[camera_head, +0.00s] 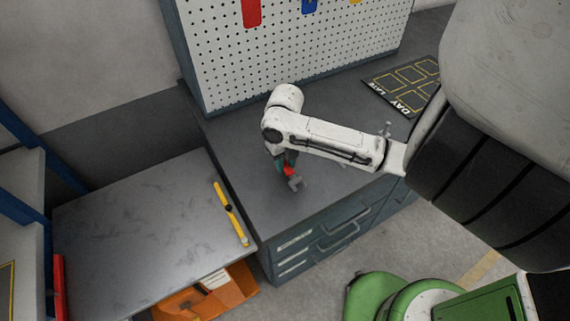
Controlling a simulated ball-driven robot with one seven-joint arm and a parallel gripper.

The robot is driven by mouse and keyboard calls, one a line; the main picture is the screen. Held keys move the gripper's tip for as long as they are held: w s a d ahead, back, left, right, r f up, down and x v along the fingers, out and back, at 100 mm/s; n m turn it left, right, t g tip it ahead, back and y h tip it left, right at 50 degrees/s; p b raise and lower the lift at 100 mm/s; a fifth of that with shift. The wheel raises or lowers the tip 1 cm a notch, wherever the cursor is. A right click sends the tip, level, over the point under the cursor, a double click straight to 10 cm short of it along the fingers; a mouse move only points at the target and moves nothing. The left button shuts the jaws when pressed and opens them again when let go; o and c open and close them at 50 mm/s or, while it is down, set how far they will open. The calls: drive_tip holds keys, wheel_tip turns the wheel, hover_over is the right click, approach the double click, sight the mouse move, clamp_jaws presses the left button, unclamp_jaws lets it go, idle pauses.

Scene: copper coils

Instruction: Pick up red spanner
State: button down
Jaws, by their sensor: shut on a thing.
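The red spanner (289,171) is small in the head view, with a red part and a grey end below it. It is at my gripper (287,162), over the left front part of the grey workbench top (245,165). My gripper is shut on the red spanner. The fingers are small and partly hidden by my arm, as is part of the spanner. I cannot tell whether the spanner touches the bench top.
A pegboard (290,45) with red, blue and yellow items stands behind the bench. A black mat with yellow outlines (405,85) lies at the back right. A lower grey table (140,235) with a yellow tool (230,213) is at left, above an orange bin (215,300).

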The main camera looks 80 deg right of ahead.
drive_tip(key=s+a+r+p, duration=0.4)
drive_tip(key=s+a+r, duration=0.4)
drive_tip(key=s+r, duration=0.3)
drive_tip(key=shift+s+r, duration=0.2)
drive_tip(key=shift+r, duration=0.3)
idle(0.8)
